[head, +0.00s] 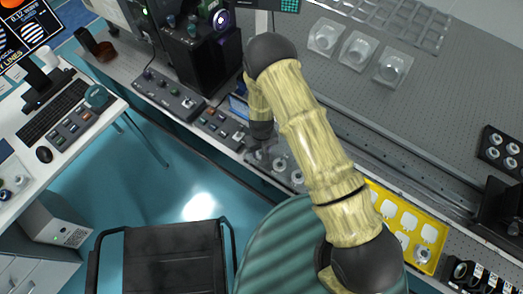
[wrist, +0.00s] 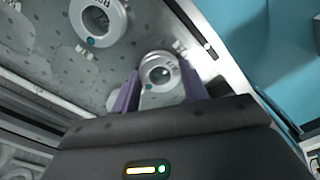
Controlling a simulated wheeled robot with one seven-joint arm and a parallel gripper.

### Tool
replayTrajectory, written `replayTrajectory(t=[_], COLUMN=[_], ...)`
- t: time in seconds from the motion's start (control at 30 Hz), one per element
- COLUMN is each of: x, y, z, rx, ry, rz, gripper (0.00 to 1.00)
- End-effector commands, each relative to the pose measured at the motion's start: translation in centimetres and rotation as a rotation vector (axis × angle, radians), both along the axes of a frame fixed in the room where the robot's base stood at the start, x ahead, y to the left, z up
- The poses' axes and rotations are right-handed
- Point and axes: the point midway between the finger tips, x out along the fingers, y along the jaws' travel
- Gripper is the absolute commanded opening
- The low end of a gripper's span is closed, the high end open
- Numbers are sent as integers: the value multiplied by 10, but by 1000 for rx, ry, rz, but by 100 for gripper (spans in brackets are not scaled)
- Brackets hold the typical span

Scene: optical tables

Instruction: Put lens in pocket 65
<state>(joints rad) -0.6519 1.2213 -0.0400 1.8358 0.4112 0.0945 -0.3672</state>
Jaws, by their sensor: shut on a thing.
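My gripper (wrist: 161,90) has its two purple fingers on either side of a round grey lens mount (wrist: 160,70) with a clear centre and a teal dot, and is shut on it. How high the lens is above the surface below, I cannot tell. In the head view my gripper (head: 262,150) hangs over the near edge of the optical table, its fingertips hard to make out. Pocket 65 cannot be identified; no pocket number is readable. A yellow tray (head: 372,192) with pale square pockets lies at the right; one front pocket holds a round part.
A second ring mount (wrist: 98,20) lies up and left in the wrist view; ring mounts (head: 280,163) also stand near my gripper in the head view. Clear holders (head: 357,49) and a clear compartment tray (head: 395,18) are farther back. A black instrument (head: 205,55) stands left of my arm.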

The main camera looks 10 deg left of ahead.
Motion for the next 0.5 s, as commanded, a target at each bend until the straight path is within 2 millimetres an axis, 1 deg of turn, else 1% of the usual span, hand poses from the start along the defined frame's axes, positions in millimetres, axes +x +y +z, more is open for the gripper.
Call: replayTrajectory(t=[0.17, 0.5], x=[1, 1], y=[1, 1], z=[17, 71], rx=[1, 3], ry=[-4, -5], rz=[1, -1], gripper=[18, 18])
